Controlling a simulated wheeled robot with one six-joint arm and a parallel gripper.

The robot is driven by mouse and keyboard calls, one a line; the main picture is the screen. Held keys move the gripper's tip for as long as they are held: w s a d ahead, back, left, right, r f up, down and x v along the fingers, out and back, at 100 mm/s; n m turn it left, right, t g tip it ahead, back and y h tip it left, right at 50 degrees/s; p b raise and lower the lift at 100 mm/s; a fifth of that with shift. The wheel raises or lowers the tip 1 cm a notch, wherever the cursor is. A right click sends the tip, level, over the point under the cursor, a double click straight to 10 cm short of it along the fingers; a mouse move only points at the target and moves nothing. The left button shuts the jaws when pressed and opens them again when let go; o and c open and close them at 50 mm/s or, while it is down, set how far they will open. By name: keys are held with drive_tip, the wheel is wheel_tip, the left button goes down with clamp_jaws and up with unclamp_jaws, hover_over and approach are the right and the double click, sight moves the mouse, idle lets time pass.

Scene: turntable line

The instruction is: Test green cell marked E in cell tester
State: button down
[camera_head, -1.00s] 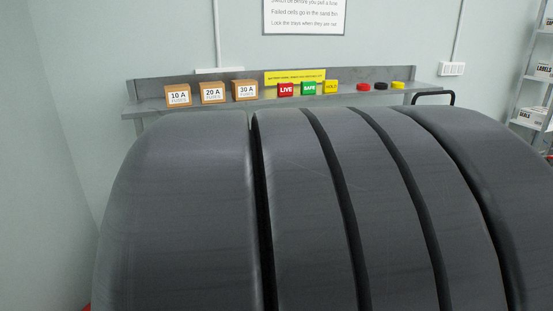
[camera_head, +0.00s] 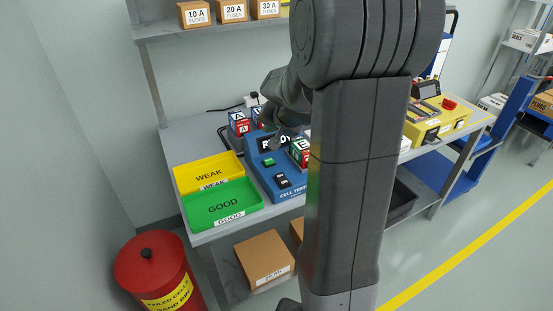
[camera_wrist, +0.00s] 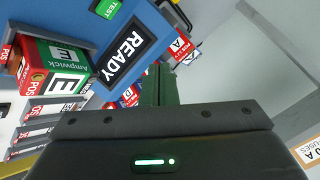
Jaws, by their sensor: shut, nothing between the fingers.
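The green cell marked E (camera_wrist: 58,66), with a red POS end, sits at the blue cell tester (camera_wrist: 160,20), apparently in a dark slot in it. In the head view the cell (camera_head: 299,152) is partly hidden by my arm, beside the tester's display. The tester (camera_head: 258,181) stands on the bench; its screen (camera_wrist: 125,50) reads READY. A green TEST button (camera_wrist: 107,7) is near the screen. My gripper (camera_wrist: 160,82) is shut and empty, close to the tester beside the screen, apart from the cell. It also shows in the head view (camera_head: 280,141).
A yellow WEAK tray (camera_head: 205,160) and a green GOOD tray (camera_head: 248,203) lie left of the tester. Blue-and-red cells (camera_head: 239,123) stand behind it. A red failed-cell bin (camera_head: 150,265) is on the floor. A yellow unit (camera_head: 425,132) stands at right.

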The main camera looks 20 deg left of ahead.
sight(270, 163)
drive_tip(key=shift+f, duration=0.1)
wheel_tip(270, 163, down, 9)
drive_tip(key=b, duration=0.7)
drive_tip(key=shift+b, duration=0.35)
idle(1.8)
drive_tip(key=shift+f+b, duration=0.25)
drive_tip(key=shift+b, duration=0.25)
drive_tip(key=shift+d+f+b, duration=0.1)
drive_tip(key=shift+f+b, duration=0.4)
drive_tip(key=shift+b, duration=0.05)
idle(0.4)
drive_tip(key=shift+r, duration=0.1)
drive_tip(key=shift+r+p, duration=0.7)
drive_tip(key=shift+r, duration=0.1)
